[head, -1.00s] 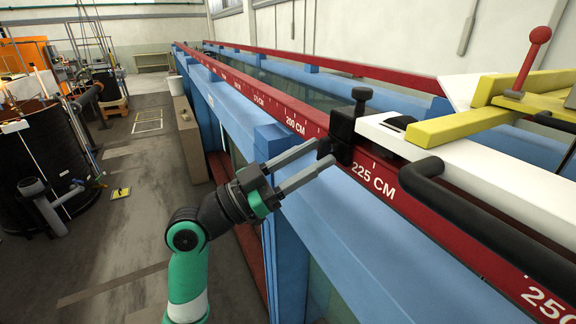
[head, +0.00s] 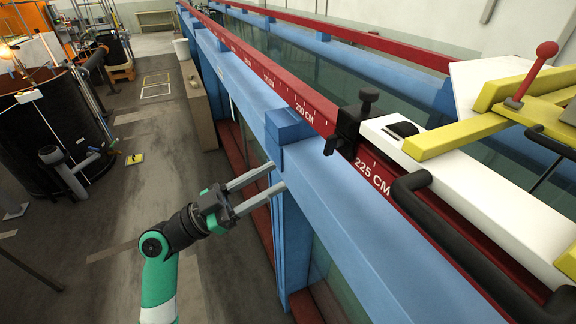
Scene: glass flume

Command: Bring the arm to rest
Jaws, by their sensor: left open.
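My left gripper (head: 279,177) is in the lower middle of the head view, at the end of my green and black arm. Its two grey fingers are apart with nothing between them. They point up and right, in front of the blue side beam of the flume (head: 330,185). The black clamp (head: 352,122) on the red rail is up and right of the fingertips, clear of them. My right gripper is not in view.
The red rail (head: 318,118) with centimetre marks runs along the flume top. A black tank (head: 60,125) stands far left. Open floor (head: 80,270) lies left of my arm.

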